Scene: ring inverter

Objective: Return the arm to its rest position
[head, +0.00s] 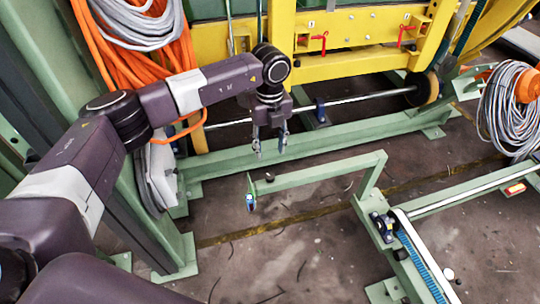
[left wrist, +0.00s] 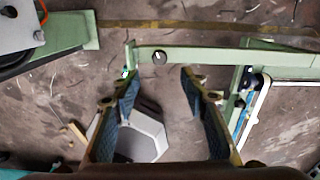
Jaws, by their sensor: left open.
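My left arm reaches in from the left of the head view, bent at the elbow. My left gripper (head: 270,146) points down with its fingers spread and nothing between them. It hangs above and beyond the free end of a green beam (head: 310,174). A small blue and white part (head: 250,195) is at the free end of the beam. My right gripper is not in view.
A yellow frame (head: 350,65) with red handles stands behind the gripper. Orange cables (head: 125,75) and grey cables hang on a green post beside my arm. A grey cable coil (head: 510,110) is at the right. Open floor (head: 290,250) lies below the beam.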

